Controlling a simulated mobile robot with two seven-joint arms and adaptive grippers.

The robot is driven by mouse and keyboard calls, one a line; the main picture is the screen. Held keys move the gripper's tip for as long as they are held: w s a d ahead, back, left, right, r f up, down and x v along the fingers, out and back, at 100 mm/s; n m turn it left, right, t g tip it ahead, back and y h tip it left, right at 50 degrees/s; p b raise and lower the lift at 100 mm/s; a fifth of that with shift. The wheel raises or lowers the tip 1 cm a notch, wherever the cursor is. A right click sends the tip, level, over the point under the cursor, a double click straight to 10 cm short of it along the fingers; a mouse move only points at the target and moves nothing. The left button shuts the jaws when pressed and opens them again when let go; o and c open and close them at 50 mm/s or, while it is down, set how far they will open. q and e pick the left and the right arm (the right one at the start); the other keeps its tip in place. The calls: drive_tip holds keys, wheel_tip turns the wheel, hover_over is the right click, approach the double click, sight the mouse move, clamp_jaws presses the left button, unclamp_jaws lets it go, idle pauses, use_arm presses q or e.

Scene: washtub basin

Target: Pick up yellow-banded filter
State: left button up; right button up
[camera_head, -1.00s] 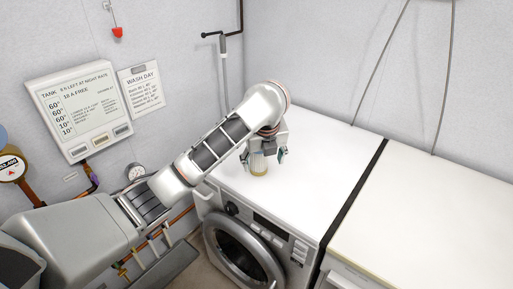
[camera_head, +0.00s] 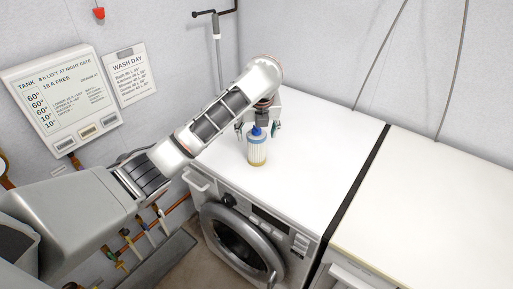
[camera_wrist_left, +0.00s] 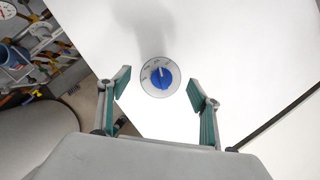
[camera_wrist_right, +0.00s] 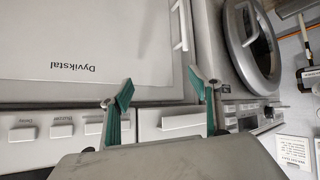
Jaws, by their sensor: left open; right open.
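The filter (camera_head: 257,153) stands upright on the white top of the washing machine. It has a pale ribbed body, a blue cap and a yellowish band at its foot. My left gripper (camera_head: 257,129) is open just behind and above its cap. In the left wrist view the filter's round top with a blue knob (camera_wrist_left: 160,76) shows between the spread fingers (camera_wrist_left: 158,86), clear of both. My right gripper (camera_wrist_right: 160,88) is open and empty in the right wrist view, in front of appliance fronts; it is not in the head view.
The washing machine (camera_head: 238,243) stands beside a second white-topped appliance (camera_head: 430,215), with a dark gap between them. Both tops look otherwise clear. Pipes (camera_head: 172,209) run along the left wall under a tank panel (camera_head: 65,98). A pipe fitting (camera_head: 215,30) stands at the back.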

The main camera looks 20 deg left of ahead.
use_arm(q)
drive_tip(key=shift+x, duration=1.35)
drive_tip(key=c, duration=1.3)
drive_tip(key=shift+w+r, duration=0.1)
drive_tip(key=shift+c, duration=1)
drive_tip(key=shift+r, duration=0.1)
